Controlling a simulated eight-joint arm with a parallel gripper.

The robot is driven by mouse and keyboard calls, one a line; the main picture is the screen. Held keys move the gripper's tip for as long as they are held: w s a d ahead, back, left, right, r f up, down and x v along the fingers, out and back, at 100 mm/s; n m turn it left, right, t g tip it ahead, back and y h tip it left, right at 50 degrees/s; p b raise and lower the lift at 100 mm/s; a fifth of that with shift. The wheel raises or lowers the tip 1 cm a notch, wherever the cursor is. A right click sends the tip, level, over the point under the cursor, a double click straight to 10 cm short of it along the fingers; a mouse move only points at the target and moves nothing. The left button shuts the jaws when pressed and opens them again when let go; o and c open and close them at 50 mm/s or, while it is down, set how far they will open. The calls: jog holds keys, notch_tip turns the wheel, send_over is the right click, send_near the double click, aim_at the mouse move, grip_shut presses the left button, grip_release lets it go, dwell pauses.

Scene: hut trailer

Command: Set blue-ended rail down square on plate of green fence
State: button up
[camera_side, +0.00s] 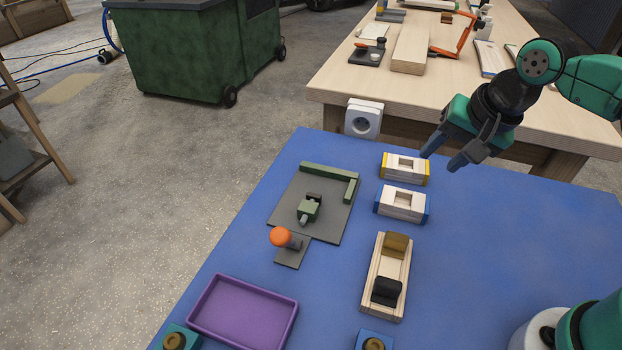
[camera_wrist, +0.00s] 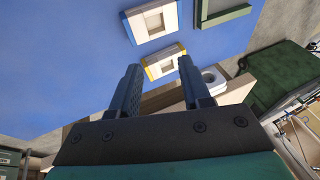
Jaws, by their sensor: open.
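The blue-ended rail (camera_side: 401,204) is a pale wooden block with blue ends and a square opening. It lies on the blue table and also shows in the wrist view (camera_wrist: 128,27). A similar yellow-ended rail (camera_side: 404,168) lies just behind it, and it also shows in the wrist view (camera_wrist: 146,68). The green fence (camera_side: 331,171) is L-shaped and stands on a dark grey plate (camera_side: 283,211) to the left of the rails. A green clamp block sits on that plate. My gripper (camera_side: 440,160) is open and empty, above and to the right of the yellow-ended rail.
An orange knob (camera_side: 281,237) stands at the plate's front. A purple tray (camera_side: 243,314) lies at the front left. A wooden block plane (camera_side: 388,275) lies in front of the rails. The blue table (camera_side: 500,240) is clear on the right. A wooden bench (camera_side: 330,80) stands behind.

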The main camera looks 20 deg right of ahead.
jog(key=n, duration=0.2)
jog(key=s+n+t, duration=0.1)
jog(key=n, duration=0.2)
jog(key=d+r+n+t, duration=0.1)
jog(key=n, duration=0.1)
jog(key=shift+s+n, duration=0.2)
jog(key=shift+n, duration=0.2)
jog(key=shift+o, duration=0.9)
jog(key=shift+s+n, duration=0.1)
jog(key=shift+n, duration=0.4)
jog(key=o, duration=0.4)
jog(key=shift+n+t, duration=0.3)
jog(key=shift+c, duration=0.2)
